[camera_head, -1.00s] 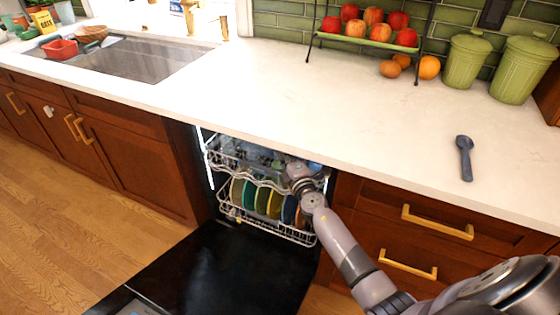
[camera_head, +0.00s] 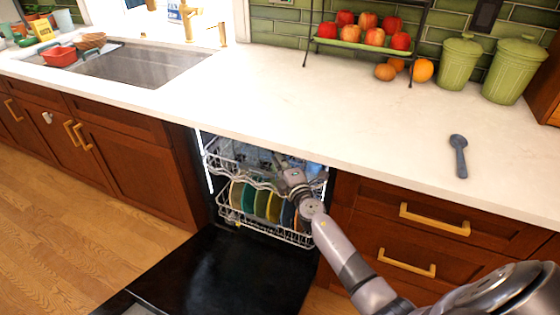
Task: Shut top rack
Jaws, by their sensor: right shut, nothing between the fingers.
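The dishwasher is open, with its black door (camera_head: 215,270) folded down toward the floor. The top rack (camera_head: 226,167) is a wire rack under the counter, mostly inside the bay; its front edge still shows near the opening. The lower rack (camera_head: 233,213) below it holds several colored plates (camera_head: 261,203). My right arm comes in from the lower right. My right gripper (camera_head: 279,162) is shut and empty at the right part of the top rack; whether it touches the wires I cannot tell. My left gripper is not in view.
The white counter (camera_head: 330,110) lies above the bay and its edge is close over my right gripper. Drawers with gold handles (camera_head: 435,219) are on the right. The wooden floor at left is clear.

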